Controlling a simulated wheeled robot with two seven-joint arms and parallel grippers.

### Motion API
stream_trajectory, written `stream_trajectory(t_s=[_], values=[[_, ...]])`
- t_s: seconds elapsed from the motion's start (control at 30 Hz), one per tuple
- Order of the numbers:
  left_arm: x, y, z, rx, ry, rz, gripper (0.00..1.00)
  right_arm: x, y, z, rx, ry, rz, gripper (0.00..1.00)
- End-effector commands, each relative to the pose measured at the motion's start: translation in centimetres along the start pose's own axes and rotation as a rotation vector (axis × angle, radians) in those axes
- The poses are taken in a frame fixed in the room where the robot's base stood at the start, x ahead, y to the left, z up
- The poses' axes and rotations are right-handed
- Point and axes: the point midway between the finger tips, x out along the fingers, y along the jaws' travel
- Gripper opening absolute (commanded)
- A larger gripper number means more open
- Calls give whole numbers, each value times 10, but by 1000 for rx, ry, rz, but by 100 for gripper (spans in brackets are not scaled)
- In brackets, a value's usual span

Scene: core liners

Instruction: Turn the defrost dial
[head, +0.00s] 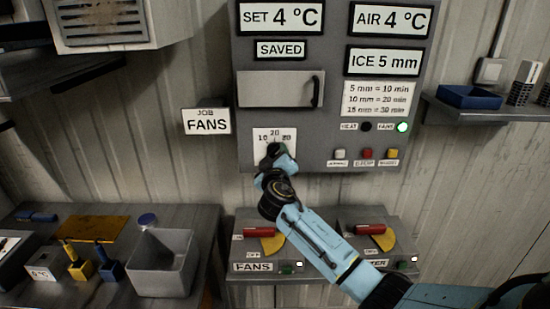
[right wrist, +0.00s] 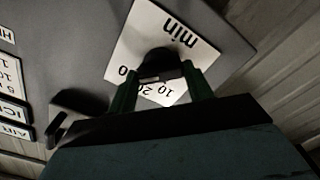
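The defrost dial is a black knob (right wrist: 160,62) on a white plate (head: 262,134) marked 10, 20, 30 and, in the right wrist view, "min". It sits at the lower left of the grey control panel (head: 330,115). My right gripper (head: 276,154) is at the dial and covers most of it in the head view. In the right wrist view, its two fingers (right wrist: 163,82) lie on either side of the knob and appear to touch it. The knob's pointer and exact setting are hidden. My left gripper is not in view.
A handled door (head: 275,89) is above the dial; small coloured buttons (head: 367,154) are right of it. The green fans lamp (head: 402,127) is lit. Two red-handled switches (head: 259,232) (head: 370,229) stand below. A grey bin (head: 163,262) is on the left bench.

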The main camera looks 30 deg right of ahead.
Motion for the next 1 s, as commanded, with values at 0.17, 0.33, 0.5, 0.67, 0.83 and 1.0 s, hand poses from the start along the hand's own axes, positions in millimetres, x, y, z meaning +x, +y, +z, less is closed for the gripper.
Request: stream_trajectory(t_s=[0.17,0.33,0.5,0.67,0.83,1.0], values=[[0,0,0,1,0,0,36,0,0,0,-2,0,0,28],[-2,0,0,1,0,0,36,0,0,0,-27,0,0,28],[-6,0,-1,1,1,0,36,0,0,0,-102,0,0,28],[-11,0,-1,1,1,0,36,0,1,-1,-219,0,-1,28],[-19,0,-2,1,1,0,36,0,1,-1,-377,0,-1,28],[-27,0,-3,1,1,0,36,0,1,-1,-539,0,-1,28]])
